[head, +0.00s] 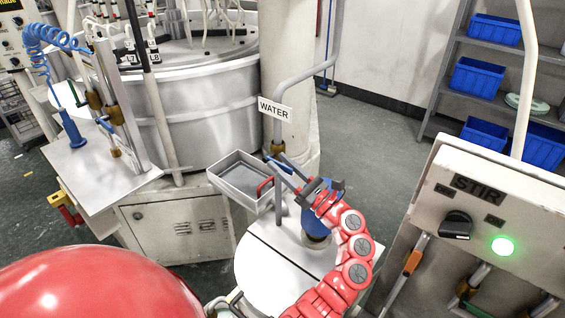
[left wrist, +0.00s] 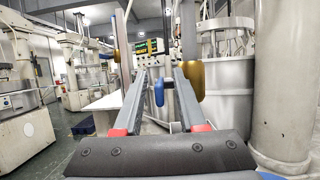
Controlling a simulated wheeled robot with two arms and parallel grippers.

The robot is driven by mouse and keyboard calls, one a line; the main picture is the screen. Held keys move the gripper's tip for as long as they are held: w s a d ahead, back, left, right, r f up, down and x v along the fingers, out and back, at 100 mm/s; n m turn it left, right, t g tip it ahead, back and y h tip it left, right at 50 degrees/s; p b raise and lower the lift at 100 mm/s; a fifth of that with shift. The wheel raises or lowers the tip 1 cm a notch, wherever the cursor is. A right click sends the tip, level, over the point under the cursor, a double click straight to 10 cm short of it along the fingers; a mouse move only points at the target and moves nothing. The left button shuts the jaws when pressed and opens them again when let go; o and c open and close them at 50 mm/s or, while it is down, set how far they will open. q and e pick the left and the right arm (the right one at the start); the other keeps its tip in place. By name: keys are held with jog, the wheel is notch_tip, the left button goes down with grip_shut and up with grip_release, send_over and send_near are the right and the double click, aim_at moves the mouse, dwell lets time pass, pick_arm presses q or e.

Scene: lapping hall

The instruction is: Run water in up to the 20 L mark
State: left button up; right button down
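The WATER sign (head: 275,109) hangs on a grey pipe (head: 279,130) beside a pale column. Below it is a tap with a blue lever (head: 279,164). A brass fitting (left wrist: 193,75) shows behind the right finger. Below the arm is a white round top (head: 270,274), with a grey pipe standing over it. No 20 L mark or water is visible. My right gripper is not in view.
A grey tray (head: 234,172) is close left of the gripper. A STIR panel (head: 510,205) with a black knob (head: 455,225) and lit green lamp (head: 502,246) stands at right. A large metal drum (head: 205,115) is behind. Shelves with blue bins (head: 478,78) are at back right.

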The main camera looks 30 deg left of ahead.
pick_arm(q)
jog(key=shift+c, duration=0.3)
grip_shut()
dwell(1.1)
